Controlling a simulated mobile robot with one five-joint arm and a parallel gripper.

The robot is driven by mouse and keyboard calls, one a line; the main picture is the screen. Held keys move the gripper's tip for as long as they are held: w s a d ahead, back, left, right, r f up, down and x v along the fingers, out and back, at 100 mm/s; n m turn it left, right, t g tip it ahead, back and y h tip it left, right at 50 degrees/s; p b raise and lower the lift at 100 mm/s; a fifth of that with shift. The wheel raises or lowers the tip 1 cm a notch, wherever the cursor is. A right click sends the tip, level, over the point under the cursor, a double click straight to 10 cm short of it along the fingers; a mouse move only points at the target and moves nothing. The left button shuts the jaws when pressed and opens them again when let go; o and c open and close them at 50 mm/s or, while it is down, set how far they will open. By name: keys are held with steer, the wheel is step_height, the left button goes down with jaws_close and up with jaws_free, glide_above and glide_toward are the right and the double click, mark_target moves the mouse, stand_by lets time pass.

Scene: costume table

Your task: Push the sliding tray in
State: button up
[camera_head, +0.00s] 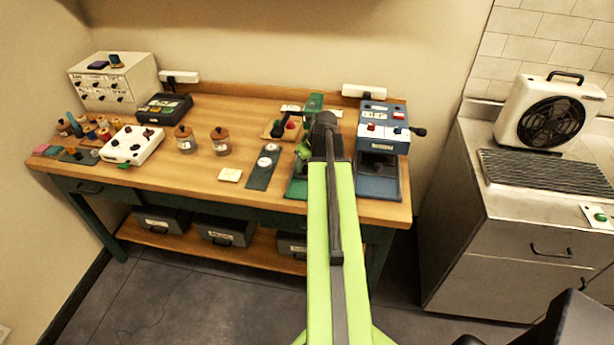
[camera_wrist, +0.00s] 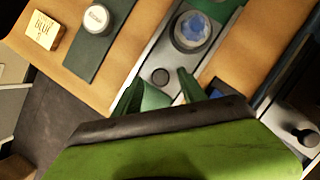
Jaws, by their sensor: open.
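The sliding tray (camera_wrist: 143,70) appears to be the long grey metal strip in the wrist view, with a round dark knob (camera_wrist: 160,77) near its lower end. A round container with blue contents (camera_wrist: 192,31) sits further up the strip. My gripper (camera_wrist: 161,92) is open and empty, its two green fingers on either side of the strip's lower end near the knob. I cannot tell whether they touch it. In the head view my arm hides most of the tray, and a green base (camera_head: 297,187) shows beside the arm.
A blue machine (camera_head: 383,128) stands close on the right. A dark green strip with two white discs (camera_head: 263,167) lies on the left, near a small label card (camera_head: 230,174). Jars, boxes and spools fill the table's left side. The table's front edge (camera_head: 225,192) is near.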

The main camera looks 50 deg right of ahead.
steer(key=shift+w+d+f, duration=0.1)
steer(key=shift+w+f, duration=0.1)
steer(key=shift+f, duration=0.45)
steer(key=shift+r, duration=0.15)
jaws_close()
stand_by(0.8)
